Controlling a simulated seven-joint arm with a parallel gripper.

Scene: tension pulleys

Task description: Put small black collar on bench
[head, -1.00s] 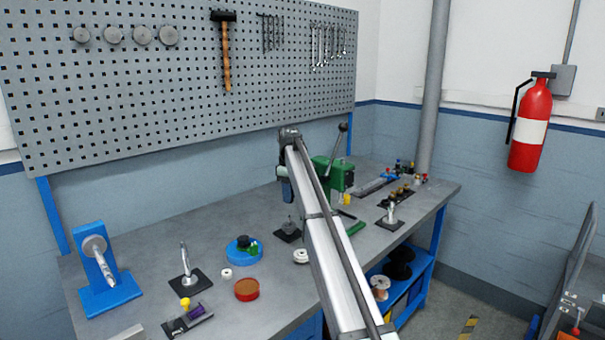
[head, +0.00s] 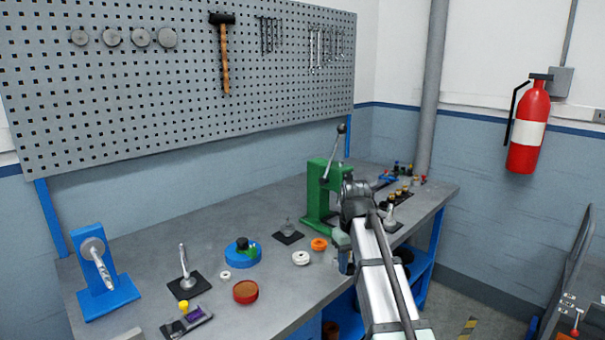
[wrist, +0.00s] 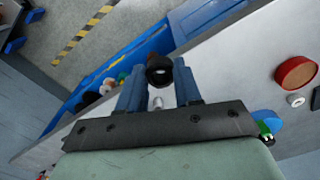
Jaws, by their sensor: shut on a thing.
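My gripper (wrist: 158,82) is shut on the small black collar (wrist: 160,74), a dark ring held between the blue fingertips in the wrist view. In the head view my gripper (head: 345,262) is near the bench's front edge, right of the orange ring, and the collar is hidden there. The bench (head: 215,225) has a grey top and a blue frame. In the wrist view the collar appears against the blue frame beside the bench edge; its height cannot be told.
A green press (head: 318,195) stands behind my gripper. An orange ring (head: 319,244), a white ring (head: 301,258), a red round dish (head: 246,291) and a blue round holder (head: 243,252) sit on the bench.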

